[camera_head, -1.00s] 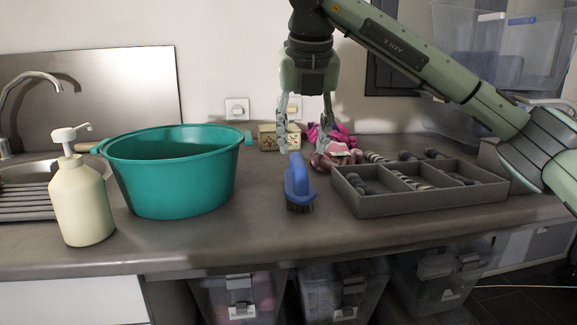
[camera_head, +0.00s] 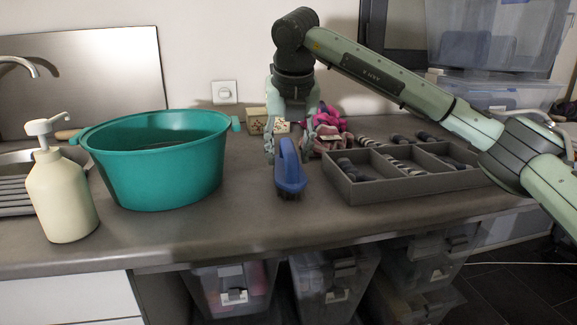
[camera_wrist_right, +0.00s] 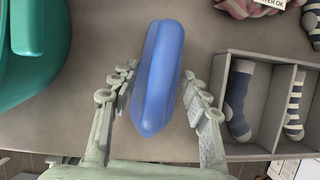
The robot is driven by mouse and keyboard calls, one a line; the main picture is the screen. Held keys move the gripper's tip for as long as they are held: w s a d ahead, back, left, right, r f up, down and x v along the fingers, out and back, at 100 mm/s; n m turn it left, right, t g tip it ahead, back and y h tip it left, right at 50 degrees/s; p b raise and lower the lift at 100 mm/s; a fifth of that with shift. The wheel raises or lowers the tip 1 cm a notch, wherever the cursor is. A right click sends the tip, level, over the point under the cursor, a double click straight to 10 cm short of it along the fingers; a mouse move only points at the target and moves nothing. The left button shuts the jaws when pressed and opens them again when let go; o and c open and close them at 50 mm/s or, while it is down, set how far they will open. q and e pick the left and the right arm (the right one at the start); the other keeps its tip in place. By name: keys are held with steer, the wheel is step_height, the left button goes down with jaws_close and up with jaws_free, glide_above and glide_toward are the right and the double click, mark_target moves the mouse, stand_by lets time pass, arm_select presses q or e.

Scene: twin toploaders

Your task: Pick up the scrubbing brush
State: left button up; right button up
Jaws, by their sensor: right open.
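The blue scrubbing brush (camera_head: 290,170) stands bristles down on the grey counter, between the teal tub and the grey divided tray. Its long blue back also shows in the right wrist view (camera_wrist_right: 159,78), lying between the two fingers. My right gripper (camera_head: 289,152) points down at the brush. In the right wrist view the open fingers (camera_wrist_right: 158,100) are on either side of the brush, with a gap on each side. My left gripper is not in view.
The teal tub (camera_head: 155,165) stands left of the brush. Pink cloth (camera_head: 330,120) and a small box (camera_head: 257,121) lie behind. A soap bottle (camera_head: 60,190) stands at the left.

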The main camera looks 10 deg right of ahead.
jaws_close()
steer(key=shift+r, duration=0.15)
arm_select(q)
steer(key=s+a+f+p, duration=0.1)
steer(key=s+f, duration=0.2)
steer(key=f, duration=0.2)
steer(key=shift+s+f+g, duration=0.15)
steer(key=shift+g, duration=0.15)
arm_select(e)
step_height(320, 180, up, 28)
